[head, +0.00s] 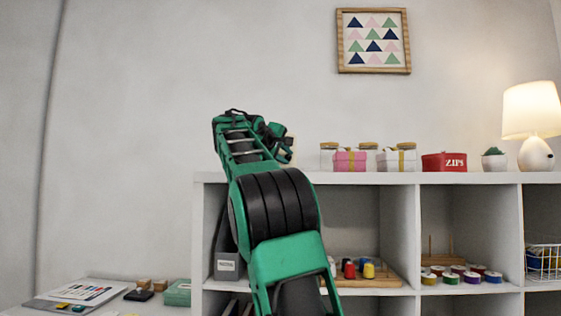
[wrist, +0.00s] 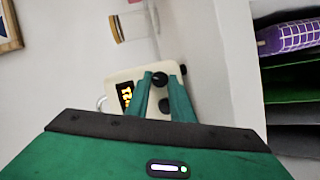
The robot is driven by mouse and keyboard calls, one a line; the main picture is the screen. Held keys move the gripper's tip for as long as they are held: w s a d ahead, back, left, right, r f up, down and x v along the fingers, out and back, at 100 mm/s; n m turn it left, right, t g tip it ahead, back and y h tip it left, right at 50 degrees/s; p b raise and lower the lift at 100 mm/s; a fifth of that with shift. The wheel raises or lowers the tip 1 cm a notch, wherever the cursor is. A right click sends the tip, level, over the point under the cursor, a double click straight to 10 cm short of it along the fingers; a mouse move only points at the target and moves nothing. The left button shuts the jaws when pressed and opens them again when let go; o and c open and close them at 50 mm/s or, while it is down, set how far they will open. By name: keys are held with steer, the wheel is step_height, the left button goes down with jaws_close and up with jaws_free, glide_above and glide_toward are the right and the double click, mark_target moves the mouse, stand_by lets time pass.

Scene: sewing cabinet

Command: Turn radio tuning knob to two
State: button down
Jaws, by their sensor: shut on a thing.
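The radio (wrist: 125,78) is a small cream box with an orange lit display (wrist: 126,95), whose reading I cannot make out. In the wrist view my gripper (wrist: 160,77) has its two green fingers on either side of a round dark knob (wrist: 160,79) on the radio's front, shut on it. A second dark knob (wrist: 166,105) shows between the fingers, nearer the palm. In the head view my gripper (head: 277,141) is at the left end of the shelf top, and my arm hides most of the radio. The knob's pointer and marks are not readable.
The white shelf unit (head: 405,178) carries jars, a pink box (head: 350,162), a red tin (head: 444,162), a plant (head: 494,160) and a lit lamp (head: 532,115) to the right. A glass jar (wrist: 130,26) stands beside the radio. Spools (head: 369,270) fill a lower compartment.

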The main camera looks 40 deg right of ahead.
steer(key=m+y, duration=0.1)
steer(key=m+t, duration=0.1)
steer(key=m, duration=0.1)
steer(key=m+y, duration=0.1)
steer(key=shift+s+d+m+y, duration=0.2)
steer(key=shift+s+m+y, duration=0.1)
steer(key=shift+m, duration=0.1)
steer(key=m+t+y, duration=0.1)
steer(key=m, duration=0.2)
steer(key=shift+t+y, duration=0.4)
steer(key=shift+f, duration=0.1)
steer(key=c, duration=1.6)
jaws_free()
steer(key=shift+w, duration=0.1)
steer(key=shift+o, duration=0.2)
steer(key=shift+r, duration=0.25)
steer(key=shift+s+a+r, duration=0.1)
steer(key=shift+s+a, duration=0.15)
steer(key=v, duration=1)
steer(key=shift+f, duration=0.2)
